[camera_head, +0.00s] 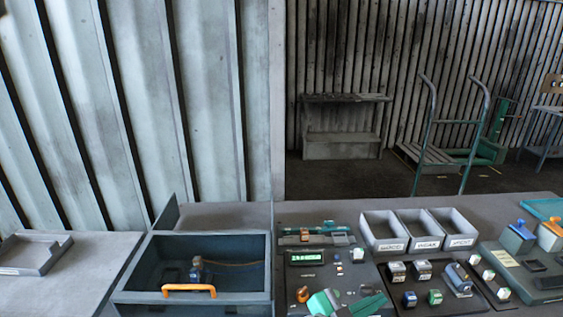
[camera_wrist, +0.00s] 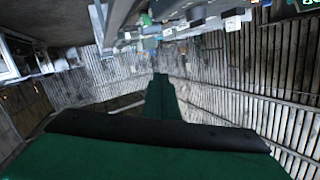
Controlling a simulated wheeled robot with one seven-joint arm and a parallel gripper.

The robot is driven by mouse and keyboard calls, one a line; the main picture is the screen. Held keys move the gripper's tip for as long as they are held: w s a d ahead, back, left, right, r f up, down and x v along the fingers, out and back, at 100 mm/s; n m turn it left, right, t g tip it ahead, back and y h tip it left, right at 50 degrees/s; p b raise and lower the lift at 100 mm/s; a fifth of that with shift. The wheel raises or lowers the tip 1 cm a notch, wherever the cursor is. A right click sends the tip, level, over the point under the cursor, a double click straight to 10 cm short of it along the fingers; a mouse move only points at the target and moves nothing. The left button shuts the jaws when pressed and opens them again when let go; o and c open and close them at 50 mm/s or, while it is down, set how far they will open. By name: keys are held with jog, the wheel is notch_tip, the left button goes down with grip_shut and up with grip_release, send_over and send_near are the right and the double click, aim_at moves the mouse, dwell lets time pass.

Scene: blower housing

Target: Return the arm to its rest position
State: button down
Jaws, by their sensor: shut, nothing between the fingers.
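My gripper (camera_wrist: 160,80) shows in the wrist view as a narrow dark green shape reaching up the middle from a wide green body with a black bar across it. It is shut, with nothing visible in it. The wrist view is tilted, with the bench and its items along the top edge, well away from the fingers.
A blue-grey open box (camera_head: 137,297) with an orange handle (camera_head: 189,291) stands on the bench. A control panel (camera_head: 310,273), three grey bins (camera_head: 382,232) and a board of small parts lie to its right. A grey tray (camera_head: 35,252) is far left. A trolley (camera_head: 430,160) stands behind.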

jog(key=s+a+f+n+t+y, duration=0.4)
jog(key=s+a+f+n+y, duration=0.1)
jog(key=f+n, duration=0.35)
jog(key=s+a+f+n+t+y, duration=0.3)
jog(key=s+a+f+n+y, duration=0.2)
jog(key=f+n, duration=0.35)
jog(key=s+a+y, duration=0.1)
jog(key=s+a, duration=0.2)
jog(key=s, duration=0.4)
jog(key=s+a+f+y, duration=0.1)
jog(key=s+a, duration=0.3)
jog(key=s, duration=0.4)
jog(key=s+a+f+m+y, duration=0.1)
jog(key=s+a+y, duration=0.1)
jog(key=s, duration=0.6)
jog(key=shift+a+f, duration=0.15)
jog(key=shift+a, duration=0.75)
